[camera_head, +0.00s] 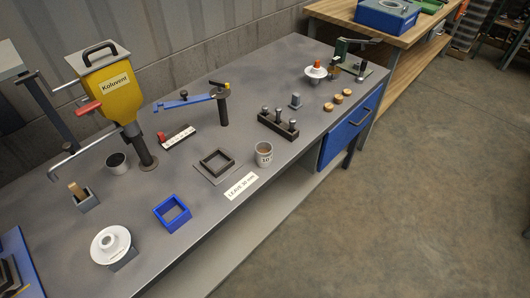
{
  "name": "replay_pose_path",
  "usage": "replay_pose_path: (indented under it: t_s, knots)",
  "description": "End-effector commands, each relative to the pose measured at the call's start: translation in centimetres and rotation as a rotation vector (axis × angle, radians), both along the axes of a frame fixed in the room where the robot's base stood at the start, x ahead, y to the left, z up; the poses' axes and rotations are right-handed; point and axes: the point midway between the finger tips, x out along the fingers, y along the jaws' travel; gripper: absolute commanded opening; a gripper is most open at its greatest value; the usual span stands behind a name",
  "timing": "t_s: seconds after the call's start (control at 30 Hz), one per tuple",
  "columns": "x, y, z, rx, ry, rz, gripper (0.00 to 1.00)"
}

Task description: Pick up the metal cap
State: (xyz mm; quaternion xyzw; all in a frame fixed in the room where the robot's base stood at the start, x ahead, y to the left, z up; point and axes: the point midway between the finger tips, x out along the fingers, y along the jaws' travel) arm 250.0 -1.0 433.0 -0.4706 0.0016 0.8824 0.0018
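No part I can clearly name as the metal cap shows. The likeliest candidates are small: a grey metal piece (295,101) standing alone on the bench, and several round-topped metal pieces (279,112) upright in a dark rack (272,129) just in front of it. A white disc-shaped insulator (104,251) rests on a grey block at the front left. Another white disc (315,73) with an orange top stands at the far end. My gripper is not in view.
A yellow hopper (109,84) labelled Koluvent stands at left. A blue swing arm (185,102) reaches over the grey bench (225,140). A blue square frame (172,221), a dark square frame (216,161) and a labelled cup (264,158) stand near the front. Bare bench lies between them.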

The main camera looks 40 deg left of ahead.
Motion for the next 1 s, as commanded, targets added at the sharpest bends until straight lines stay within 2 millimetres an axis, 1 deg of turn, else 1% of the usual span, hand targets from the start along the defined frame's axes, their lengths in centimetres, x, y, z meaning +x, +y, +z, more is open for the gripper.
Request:
replay_pose_path:
  t_s: [0.4,0.9,1.0]
  knots:
    - [0.0,0.0,0.0,0.0,0.0,0.0,0.43]
    - [0.0,0.0,0.0,0.0,0.0,0.0,0.9]
    - [0.0,0.0,0.0,0.0,0.0,0.0,0.92]
